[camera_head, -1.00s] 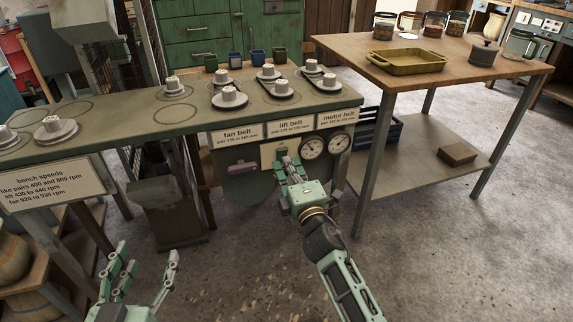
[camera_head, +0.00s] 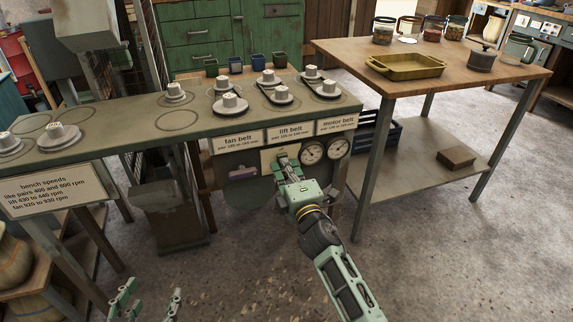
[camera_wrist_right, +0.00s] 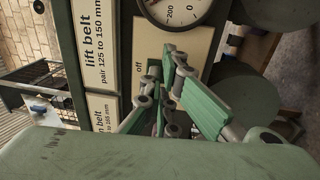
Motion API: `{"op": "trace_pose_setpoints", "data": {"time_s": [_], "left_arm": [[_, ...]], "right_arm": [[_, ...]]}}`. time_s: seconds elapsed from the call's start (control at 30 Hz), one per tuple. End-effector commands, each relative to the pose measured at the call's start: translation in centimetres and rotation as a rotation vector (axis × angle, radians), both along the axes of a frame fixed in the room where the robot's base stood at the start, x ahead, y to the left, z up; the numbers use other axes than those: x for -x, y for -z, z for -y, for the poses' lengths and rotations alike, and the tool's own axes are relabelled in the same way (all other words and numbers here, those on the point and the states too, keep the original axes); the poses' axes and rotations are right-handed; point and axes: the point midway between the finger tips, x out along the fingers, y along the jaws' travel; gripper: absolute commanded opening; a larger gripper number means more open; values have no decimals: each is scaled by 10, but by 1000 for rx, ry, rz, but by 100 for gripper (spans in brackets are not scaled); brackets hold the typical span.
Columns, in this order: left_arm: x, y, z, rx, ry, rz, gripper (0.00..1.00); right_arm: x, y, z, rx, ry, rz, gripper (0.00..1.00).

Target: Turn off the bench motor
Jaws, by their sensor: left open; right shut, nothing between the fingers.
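The bench (camera_head: 130,128) carries several grey pulleys on its top, with a front panel below its right end. A pale switch plate (camera_head: 268,158) sits on that panel, left of two round gauges (camera_head: 312,152); the right wrist view shows the plate (camera_wrist_right: 150,45) with the word "off". My right gripper (camera_head: 283,158) is shut and empty, its tips at the plate. The switch itself is hidden behind the fingers, so its position and any contact cannot be told. My left gripper (camera_head: 145,300) is open and empty at the bottom left, low in front of the bench.
Labels for fan belt (camera_head: 238,141), lift belt (camera_head: 291,132) and motor belt (camera_head: 337,124) line the bench edge. A speeds sign (camera_head: 55,188) hangs at left. A wooden table (camera_head: 490,85) with a yellow tray (camera_head: 405,66) stands at right. The floor in front is clear.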

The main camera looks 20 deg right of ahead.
Motion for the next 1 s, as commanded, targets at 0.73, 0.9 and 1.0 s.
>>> {"op": "trace_pose_setpoints", "data": {"time_s": [0.73,0.9,1.0], "left_arm": [[33,42,-14,-56,-17,-242,57],[33,42,-14,-56,-17,-241,57],[33,41,-14,-56,-17,-241,57]], "right_arm": [[36,4,2,0,0,-26,0],[72,7,3,0,0,-26,0],[90,8,4,1,0,-25,0]]}}
